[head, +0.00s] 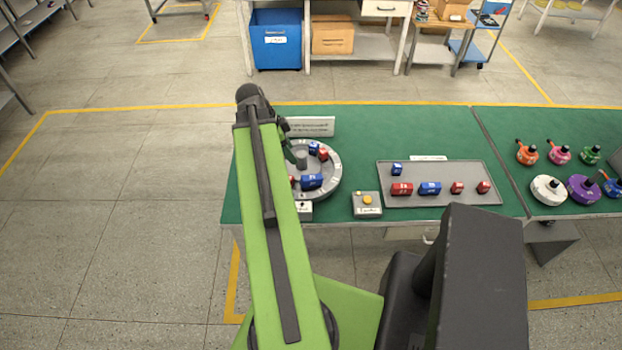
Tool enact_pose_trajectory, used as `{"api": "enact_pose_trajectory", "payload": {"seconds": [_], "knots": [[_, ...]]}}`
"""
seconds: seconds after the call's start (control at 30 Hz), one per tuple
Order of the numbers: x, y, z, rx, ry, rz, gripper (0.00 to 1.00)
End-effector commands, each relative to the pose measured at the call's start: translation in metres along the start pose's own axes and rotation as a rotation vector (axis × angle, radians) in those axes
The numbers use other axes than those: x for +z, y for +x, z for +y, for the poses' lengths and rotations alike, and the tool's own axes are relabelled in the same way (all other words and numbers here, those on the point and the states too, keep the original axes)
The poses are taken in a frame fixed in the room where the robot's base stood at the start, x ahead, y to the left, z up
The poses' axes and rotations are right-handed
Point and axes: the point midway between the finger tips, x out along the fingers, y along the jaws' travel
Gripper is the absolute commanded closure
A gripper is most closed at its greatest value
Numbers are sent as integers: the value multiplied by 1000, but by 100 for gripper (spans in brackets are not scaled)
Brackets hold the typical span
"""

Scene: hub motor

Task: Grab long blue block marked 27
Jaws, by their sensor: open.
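A long blue block (311,181) lies on the round grey turntable (334,172), and another long blue block (430,188) lies on the grey tray (440,170). Both have white marks, too small to read, so I cannot tell which is 27. My gripper (298,158) is open, over the turntable's left part, beyond and left of the long blue block there. My arm hides the turntable's left edge and part of the gripper.
A small blue block (313,148) and red blocks (322,154) share the turntable. The tray also holds a small blue block (397,169) and red blocks (401,188). A button box (367,204) stands between turntable and tray. Colored round parts (583,189) stand right.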

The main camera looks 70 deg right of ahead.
Motion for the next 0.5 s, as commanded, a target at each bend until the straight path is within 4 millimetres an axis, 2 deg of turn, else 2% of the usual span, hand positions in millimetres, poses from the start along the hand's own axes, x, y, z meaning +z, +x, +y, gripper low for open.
{"api": "enact_pose_trajectory", "payload": {"seconds": [0.5], "knots": [[5,111,-1,-1,-3,-1,47]]}}
